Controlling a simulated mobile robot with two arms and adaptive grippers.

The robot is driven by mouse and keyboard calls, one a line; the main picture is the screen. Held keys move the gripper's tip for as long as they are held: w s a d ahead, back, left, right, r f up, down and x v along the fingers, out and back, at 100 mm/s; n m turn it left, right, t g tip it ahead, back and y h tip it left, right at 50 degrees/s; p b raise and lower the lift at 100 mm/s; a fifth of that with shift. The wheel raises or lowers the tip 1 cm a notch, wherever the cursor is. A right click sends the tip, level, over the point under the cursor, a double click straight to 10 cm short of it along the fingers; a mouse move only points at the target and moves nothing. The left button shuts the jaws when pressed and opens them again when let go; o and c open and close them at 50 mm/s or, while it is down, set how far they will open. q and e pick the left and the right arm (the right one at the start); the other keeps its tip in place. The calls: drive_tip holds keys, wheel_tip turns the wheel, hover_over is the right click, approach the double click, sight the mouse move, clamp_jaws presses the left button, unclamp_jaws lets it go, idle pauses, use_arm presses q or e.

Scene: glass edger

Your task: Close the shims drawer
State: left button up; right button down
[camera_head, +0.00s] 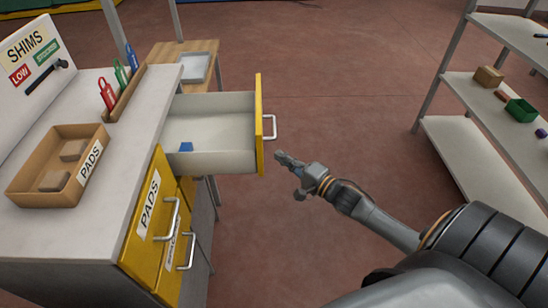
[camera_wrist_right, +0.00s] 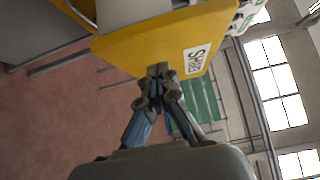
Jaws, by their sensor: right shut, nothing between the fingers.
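The shims drawer (camera_head: 210,135) is pulled out of the grey cabinet, with a yellow front and a silver handle (camera_head: 270,127). A small blue item (camera_head: 186,147) lies inside it. In the right wrist view the yellow drawer front (camera_wrist_right: 150,42) carries a partly readable label (camera_wrist_right: 196,59). My right gripper (camera_head: 278,155) is shut and empty, just right of the drawer front and below the handle. In the right wrist view its fingertips (camera_wrist_right: 158,70) are close together at the front's edge; I cannot tell whether they touch it. My left gripper is not in view.
The cabinet top holds a wooden PADS tray (camera_head: 18,187), a rack of coloured tags (camera_head: 125,95) and a SHIMS sign (camera_head: 27,50). A closed yellow PADS drawer (camera_head: 147,225) is below. Shelving (camera_head: 470,150) stands at right. Floor (camera_head: 340,100) between is clear.

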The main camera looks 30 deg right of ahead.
sight(178, 160)
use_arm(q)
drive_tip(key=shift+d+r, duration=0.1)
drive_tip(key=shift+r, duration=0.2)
use_arm(e)
drive_tip(key=shift+w+a, duration=0.35)
drive_tip(key=shift+a, duration=0.25)
drive_tip(key=shift+w+a, duration=0.35)
drive_tip(key=shift+a, duration=0.25)
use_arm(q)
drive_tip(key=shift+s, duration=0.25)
